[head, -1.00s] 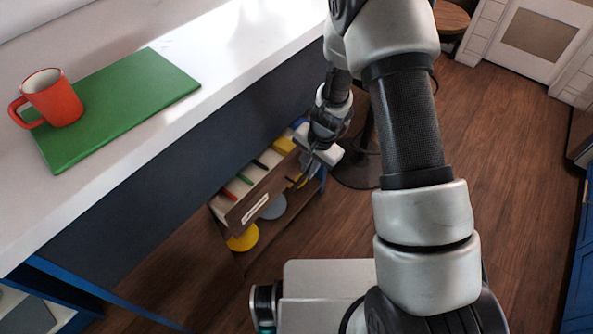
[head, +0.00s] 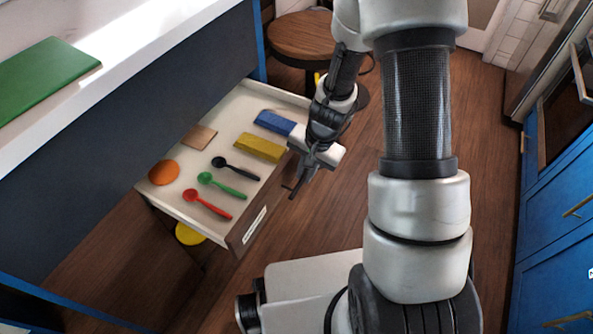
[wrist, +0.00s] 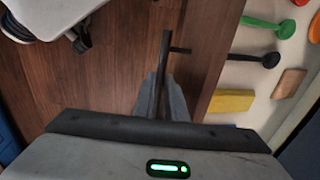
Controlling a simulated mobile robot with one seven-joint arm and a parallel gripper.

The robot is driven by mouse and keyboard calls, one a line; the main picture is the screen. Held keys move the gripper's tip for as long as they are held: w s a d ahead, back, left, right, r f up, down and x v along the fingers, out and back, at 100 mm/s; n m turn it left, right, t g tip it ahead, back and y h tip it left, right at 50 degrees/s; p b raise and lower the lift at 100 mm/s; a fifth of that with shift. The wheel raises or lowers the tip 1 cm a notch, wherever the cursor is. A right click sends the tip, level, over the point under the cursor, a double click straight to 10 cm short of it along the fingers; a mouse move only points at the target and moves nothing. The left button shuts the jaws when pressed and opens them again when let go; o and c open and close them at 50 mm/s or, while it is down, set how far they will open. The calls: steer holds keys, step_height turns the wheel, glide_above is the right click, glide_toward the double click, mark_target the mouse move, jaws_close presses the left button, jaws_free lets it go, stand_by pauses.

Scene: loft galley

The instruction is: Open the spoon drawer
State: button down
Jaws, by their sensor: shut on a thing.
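The spoon drawer (head: 232,112) is pulled well out from under the counter in the head view, its inside exposed. A red spoon (head: 207,204), a green spoon (head: 221,186) and a black spoon (head: 236,168) lie in it. Its brown front carries a white label (head: 254,228). My gripper (head: 311,168) is at the drawer front, shut on the dark bar handle (head: 297,186). In the wrist view the handle (wrist: 165,50) runs between my gripper's fingers (wrist: 161,95), with the drawer (wrist: 262,100) to the right. The fingertips are partly hidden in the head view.
The drawer also holds a yellow block (head: 262,148), a blue block (head: 274,122), an orange round thing (head: 163,173) and a tan square (head: 199,137). A round wooden stool (head: 302,36) stands behind it. Blue cabinets (head: 562,215) line the right; wooden floor lies between.

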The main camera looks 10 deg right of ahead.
steer(key=shift+s+d+b, duration=0.2)
steer(key=shift+s+d, duration=0.3)
steer(key=shift+d, duration=0.2)
steer(key=shift+s+d+b, duration=0.2)
steer(key=shift+s+d, duration=0.3)
steer(key=shift+d, duration=0.15)
steer(key=c, duration=1.8)
jaws_free()
steer(key=shift+r, duration=0.1)
step_height(320, 180, up, 17)
steer(key=s+d+p, duration=0.2)
steer(key=p, duration=0.3)
steer(key=shift+d+p, duration=0.3)
steer(key=shift+p, duration=0.1)
